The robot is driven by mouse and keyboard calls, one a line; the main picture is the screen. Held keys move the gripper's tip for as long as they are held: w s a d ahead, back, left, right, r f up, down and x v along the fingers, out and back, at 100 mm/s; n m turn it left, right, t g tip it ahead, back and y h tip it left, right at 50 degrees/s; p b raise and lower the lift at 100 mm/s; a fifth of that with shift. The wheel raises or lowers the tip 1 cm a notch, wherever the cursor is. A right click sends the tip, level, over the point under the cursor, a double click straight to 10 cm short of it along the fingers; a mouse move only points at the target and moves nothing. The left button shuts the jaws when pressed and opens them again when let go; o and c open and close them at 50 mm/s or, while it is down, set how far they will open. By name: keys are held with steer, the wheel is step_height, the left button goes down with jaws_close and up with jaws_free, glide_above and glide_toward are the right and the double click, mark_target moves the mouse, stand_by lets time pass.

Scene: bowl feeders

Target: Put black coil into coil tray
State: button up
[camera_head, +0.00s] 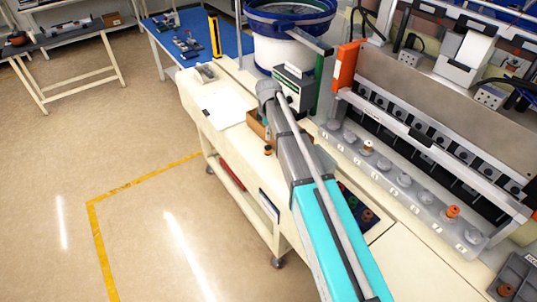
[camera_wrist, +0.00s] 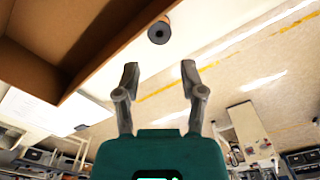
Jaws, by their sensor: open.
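A small dark coil (camera_head: 268,150) with a brownish part stands on the cream bench beside the open cardboard box. In the wrist view the dark coil (camera_wrist: 159,33) shows its round end with a hole, beyond and between my fingertips. My gripper (camera_wrist: 160,78) is open and empty, apart from the coil. In the head view my arm hides most of the gripper. A dark compartment tray (camera_head: 352,200) with several coils lies on the bench right of my arm, partly hidden by it. Which tray is the coil tray I cannot tell.
The cardboard box (camera_wrist: 75,50) is close left of my gripper. A grey fixture row (camera_head: 385,178) with several posts, some holding coils, runs along the machine. A grey tray (camera_head: 520,272) is at lower right. A bowl feeder (camera_head: 290,20) stands behind. Papers (camera_head: 222,108) lie left.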

mark_target(268, 147)
steer(key=shift+f+b, duration=1.55)
steer(key=shift+f, duration=0.25)
steer(key=shift+w+f+b, duration=0.1)
steer(key=shift+f+b, duration=2.5)
steer(key=c, duration=0.7)
steer(key=shift+r, duration=0.2)
